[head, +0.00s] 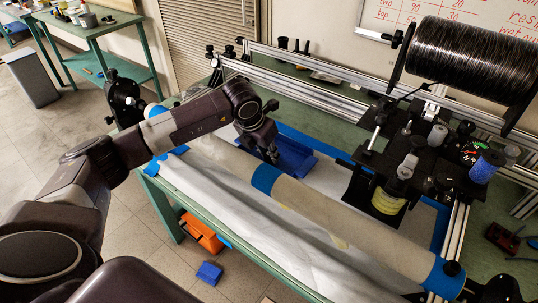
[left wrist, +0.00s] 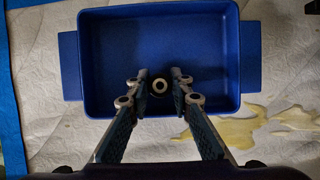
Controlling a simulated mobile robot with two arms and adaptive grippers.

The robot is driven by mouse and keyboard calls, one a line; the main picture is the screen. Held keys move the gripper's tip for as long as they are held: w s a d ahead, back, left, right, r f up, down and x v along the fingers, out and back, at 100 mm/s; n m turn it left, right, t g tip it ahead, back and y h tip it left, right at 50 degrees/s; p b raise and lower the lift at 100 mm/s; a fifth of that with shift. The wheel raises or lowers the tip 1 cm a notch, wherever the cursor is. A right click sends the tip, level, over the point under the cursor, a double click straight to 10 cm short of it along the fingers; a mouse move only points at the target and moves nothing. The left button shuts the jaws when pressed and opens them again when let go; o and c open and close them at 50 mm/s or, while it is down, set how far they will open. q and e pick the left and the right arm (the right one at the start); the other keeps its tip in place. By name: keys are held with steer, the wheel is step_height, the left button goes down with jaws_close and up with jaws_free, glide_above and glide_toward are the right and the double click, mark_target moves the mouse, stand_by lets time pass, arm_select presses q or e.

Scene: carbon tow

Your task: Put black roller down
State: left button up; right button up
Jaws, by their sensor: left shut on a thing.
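My left gripper (head: 266,153) reaches in over a blue tray (head: 297,160) on the table. In the left wrist view the gripper (left wrist: 160,90) is shut on a small round dark thing with a pale ring, seen end-on, which I take to be the black roller (left wrist: 159,84). The roller is over the inside of the tray (left wrist: 205,14). Whether it touches the tray floor cannot be told. In the head view the roller is not clear at the fingertips. My right gripper is not in view.
A long pale tube (head: 330,210) with blue bands runs across the table, close in front of the tray. White paper (head: 230,205) with yellowish spills (left wrist: 240,125) covers the table. A winding rig with a black spool (head: 470,65) stands at the right. The tray looks otherwise empty.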

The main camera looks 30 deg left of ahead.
arm_select(q)
steer(key=shift+f, duration=0.2)
steer(key=o, duration=1)
steer(key=shift+r, duration=0.1)
steer(key=shift+c, duration=0.2)
steer(key=p+v, duration=0.6)
steer(key=v, duration=0.6)
steer(key=shift+r, duration=0.2)
